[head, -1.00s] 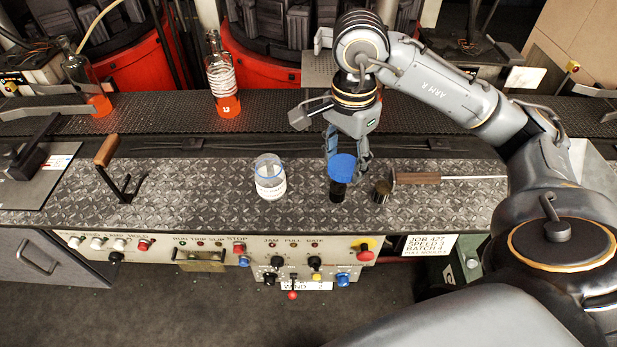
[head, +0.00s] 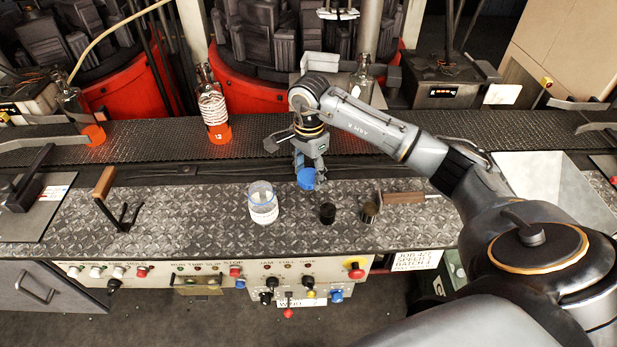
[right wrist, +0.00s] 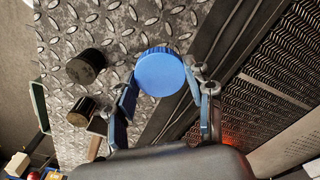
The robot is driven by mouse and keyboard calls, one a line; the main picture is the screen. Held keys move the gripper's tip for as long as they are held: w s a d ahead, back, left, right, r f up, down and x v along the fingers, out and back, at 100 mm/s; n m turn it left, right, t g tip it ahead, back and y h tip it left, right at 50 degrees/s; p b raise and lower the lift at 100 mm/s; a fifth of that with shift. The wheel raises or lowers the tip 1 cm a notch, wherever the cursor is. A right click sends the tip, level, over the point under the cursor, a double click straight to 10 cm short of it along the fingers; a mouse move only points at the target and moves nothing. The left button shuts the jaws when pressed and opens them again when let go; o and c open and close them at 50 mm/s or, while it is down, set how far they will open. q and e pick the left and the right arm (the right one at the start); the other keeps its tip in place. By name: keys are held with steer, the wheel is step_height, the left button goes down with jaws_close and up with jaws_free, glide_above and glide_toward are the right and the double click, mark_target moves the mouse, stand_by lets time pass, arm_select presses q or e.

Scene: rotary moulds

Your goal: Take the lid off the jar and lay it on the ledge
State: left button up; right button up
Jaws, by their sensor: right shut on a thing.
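My right gripper (head: 309,172) is shut on the blue lid (head: 306,179), holding it by its sides. In the right wrist view the lid (right wrist: 160,72) sits between the two fingers. The lid is apart from the jar. My left gripper is out of view.
A clear glass jar (head: 263,204) stands left of the dark jar. A wooden-handled tool (head: 403,198) lies right of it. Bottles (head: 213,106) stand on the conveyor behind. The plate between lever and glass jar is clear.

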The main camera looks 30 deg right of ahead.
mark_target(308, 175)
step_height(308, 175, down, 3)
steer(key=shift+w+f+p, duration=0.1)
steer(key=shift+p, duration=0.85)
steer(key=shift+f, duration=0.1)
steer(key=shift+f, duration=0.1)
steer(key=shift+f+b, duration=0.15)
steer(key=shift+b, duration=0.2)
steer(key=o, duration=1.3)
